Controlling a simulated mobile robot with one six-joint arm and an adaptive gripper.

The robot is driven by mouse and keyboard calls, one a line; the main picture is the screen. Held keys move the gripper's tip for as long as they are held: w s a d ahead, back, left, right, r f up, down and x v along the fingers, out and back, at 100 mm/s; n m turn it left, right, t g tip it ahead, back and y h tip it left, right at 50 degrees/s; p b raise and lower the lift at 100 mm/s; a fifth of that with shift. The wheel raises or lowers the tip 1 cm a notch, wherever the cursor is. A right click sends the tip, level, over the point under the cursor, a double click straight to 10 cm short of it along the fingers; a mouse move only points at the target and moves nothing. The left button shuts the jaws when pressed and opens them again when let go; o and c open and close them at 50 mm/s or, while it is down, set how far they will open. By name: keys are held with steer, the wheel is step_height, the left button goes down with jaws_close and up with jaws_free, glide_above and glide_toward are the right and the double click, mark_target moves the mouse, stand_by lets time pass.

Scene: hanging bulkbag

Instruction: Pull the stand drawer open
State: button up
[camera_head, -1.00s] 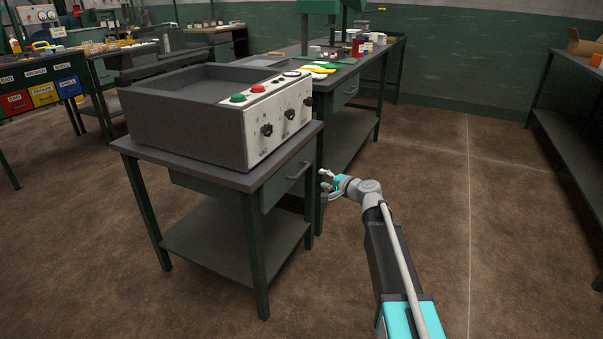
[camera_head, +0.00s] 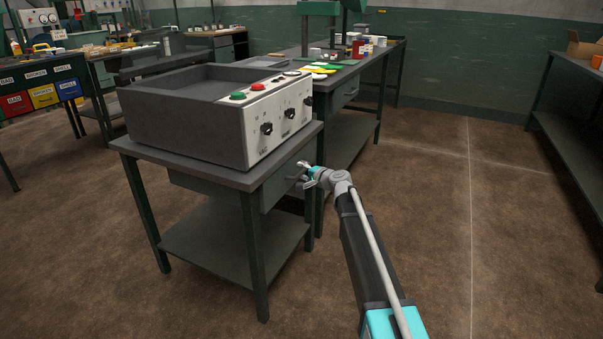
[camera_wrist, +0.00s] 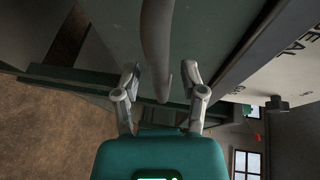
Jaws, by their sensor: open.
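The stand (camera_head: 213,167) is a dark green metal table with a shelf below. Its drawer (camera_head: 270,193) is shut, under the top on the right side. My gripper (camera_head: 303,172) is at the drawer front, by the handle, which it largely hides in the head view. In the wrist view the drawer handle (camera_wrist: 158,50) is a dark curved bar reaching down between the two open fingers of my gripper (camera_wrist: 161,78). A gap shows between the handle and each finger.
A grey control box (camera_head: 215,115) with knobs and buttons stands on the stand. A long green workbench (camera_head: 350,115) with small containers is just behind. Another bench (camera_head: 570,130) is at the right. The brown floor (camera_head: 430,220) between is clear.

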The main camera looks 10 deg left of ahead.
jaws_close()
stand_by(0.3)
steer(key=shift+a, duration=0.1)
steer(key=shift+s, duration=0.15)
